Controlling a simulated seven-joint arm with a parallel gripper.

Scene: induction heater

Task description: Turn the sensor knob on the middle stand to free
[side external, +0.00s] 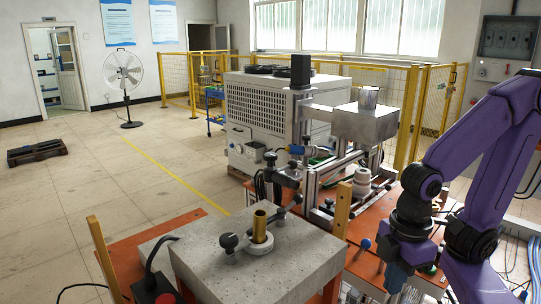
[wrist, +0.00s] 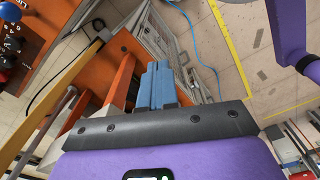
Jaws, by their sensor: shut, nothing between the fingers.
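My gripper (side external: 396,280) hangs at the lower right in the side view, over the right part of the orange bench. In the wrist view its blue fingers (wrist: 158,84) are together, with nothing between them. A stand with a black clamp (side external: 287,176) rises near the middle of the side view, behind the grey block and well left of my gripper. A small blue knob (side external: 296,150) is at its top; I cannot tell whether this is the sensor knob. No knob setting is readable. My gripper touches no knob that I can see.
A grey block (side external: 300,262) carries a brass cylinder (side external: 259,226) and a black ball knob (side external: 228,241). A metal-framed machine (side external: 367,124) stands behind on the orange bench (side external: 385,205). Wooden posts (side external: 342,209) stick up between.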

